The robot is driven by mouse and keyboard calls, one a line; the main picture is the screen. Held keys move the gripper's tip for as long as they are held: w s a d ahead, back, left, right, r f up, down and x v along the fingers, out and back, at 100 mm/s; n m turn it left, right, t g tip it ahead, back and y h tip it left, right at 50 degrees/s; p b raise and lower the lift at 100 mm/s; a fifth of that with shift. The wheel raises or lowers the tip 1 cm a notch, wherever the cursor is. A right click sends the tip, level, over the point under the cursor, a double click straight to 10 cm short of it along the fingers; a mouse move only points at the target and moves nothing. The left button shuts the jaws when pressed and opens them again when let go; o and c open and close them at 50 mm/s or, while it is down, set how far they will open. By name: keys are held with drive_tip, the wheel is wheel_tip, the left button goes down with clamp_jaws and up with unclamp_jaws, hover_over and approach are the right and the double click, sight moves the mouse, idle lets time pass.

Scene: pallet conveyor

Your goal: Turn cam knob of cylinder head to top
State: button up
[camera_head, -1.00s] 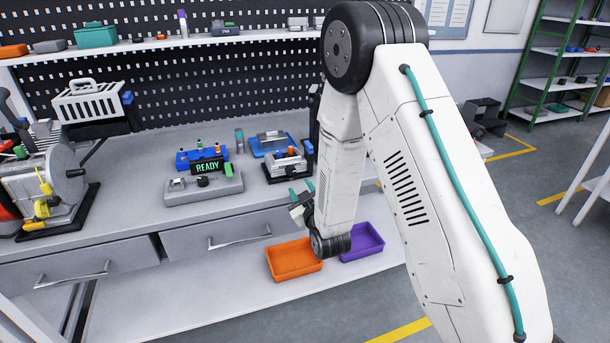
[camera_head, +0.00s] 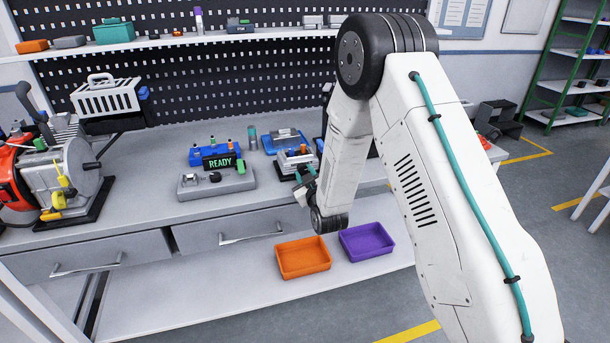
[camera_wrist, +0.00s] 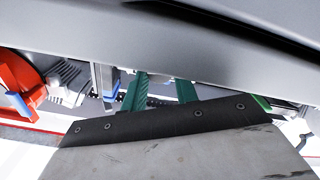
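A small pale metal block with an orange piece on top (camera_head: 296,160), possibly the cylinder head, sits at the bench's front edge. My arm is close on its right. Its cam knob cannot be made out. My gripper (camera_head: 306,187) hangs at the bench's front edge, just below and in front of this block, apparently apart from it. Its two green fingers also show in the wrist view (camera_wrist: 162,88), spread with a gap and nothing visible between them. The wrist view is mostly blocked by grey surfaces close to the camera.
A grey box with a black knob (camera_head: 216,182) and a READY display (camera_head: 220,162) stand left of the block. A finned machine (camera_head: 72,170) is farther left. Orange (camera_head: 303,270) and purple (camera_head: 367,255) trays lie on the lower shelf. Drawer handles (camera_head: 250,238) jut from the bench front.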

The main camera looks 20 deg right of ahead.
drive_tip(key=shift+c, duration=1.1)
drive_tip(key=shift+m, duration=0.3)
drive_tip(key=m, duration=0.8)
drive_tip(key=shift+m, duration=0.4)
drive_tip(key=o, duration=0.7)
